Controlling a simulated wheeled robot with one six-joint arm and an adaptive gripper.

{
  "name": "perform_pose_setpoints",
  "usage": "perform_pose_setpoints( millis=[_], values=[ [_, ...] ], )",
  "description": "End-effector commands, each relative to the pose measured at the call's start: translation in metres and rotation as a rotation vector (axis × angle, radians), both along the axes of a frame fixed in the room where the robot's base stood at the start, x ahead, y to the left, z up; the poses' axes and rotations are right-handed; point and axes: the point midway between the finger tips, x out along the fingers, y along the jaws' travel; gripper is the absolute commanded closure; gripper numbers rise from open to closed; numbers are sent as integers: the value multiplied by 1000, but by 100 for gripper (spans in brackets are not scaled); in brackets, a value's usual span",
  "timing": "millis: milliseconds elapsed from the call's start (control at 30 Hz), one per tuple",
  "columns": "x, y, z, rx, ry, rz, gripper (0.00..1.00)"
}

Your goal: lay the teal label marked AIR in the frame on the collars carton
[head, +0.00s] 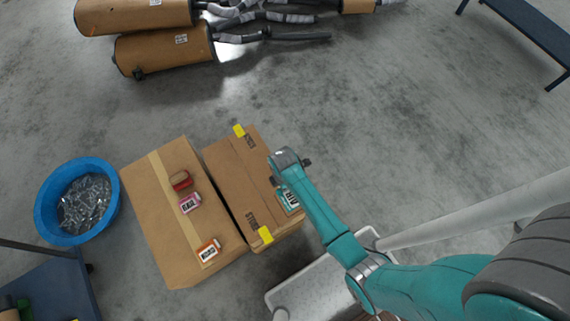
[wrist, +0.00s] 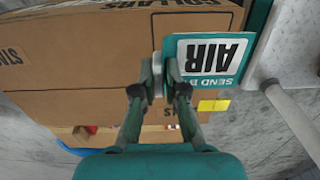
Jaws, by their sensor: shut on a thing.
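The teal label marked AIR (wrist: 208,58) is in my gripper (wrist: 162,80), held at its left edge in the wrist view. In the head view, the label (head: 290,199) shows at the right side of the collars carton (head: 228,178), partly beside my arm. The carton (wrist: 80,110) is brown, with COLLARS printed at the top of the wrist view. A dark printed outline, which looks like the frame (wrist: 154,28), shows around the label's upper left. The label covers much of it. I cannot tell whether the label touches the carton.
A second carton (head: 160,235) stands left of it, carrying a pink label (head: 190,203), an orange label (head: 208,250) and a red-brown block (head: 180,181). A blue tub (head: 44,215) is farther left. Yellow patches (head: 265,235) mark the collars carton's corners. Mufflers (head: 165,50) lie beyond open floor.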

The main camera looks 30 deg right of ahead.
Motion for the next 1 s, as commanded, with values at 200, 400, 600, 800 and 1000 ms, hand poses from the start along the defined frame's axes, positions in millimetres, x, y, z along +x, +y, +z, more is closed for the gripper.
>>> perform_pose_setpoints(
  millis=[200,400,600,800,1000],
  values=[
    [0,0,-20,0,1,-1,99],
    [0,0,-47,0,2,-2,99],
    [0,0,-60,0,-1,-2,99],
    [0,0,-60,0,-1,-2,99],
    [0,0,-62,0,0,-2,69]
  ],
)
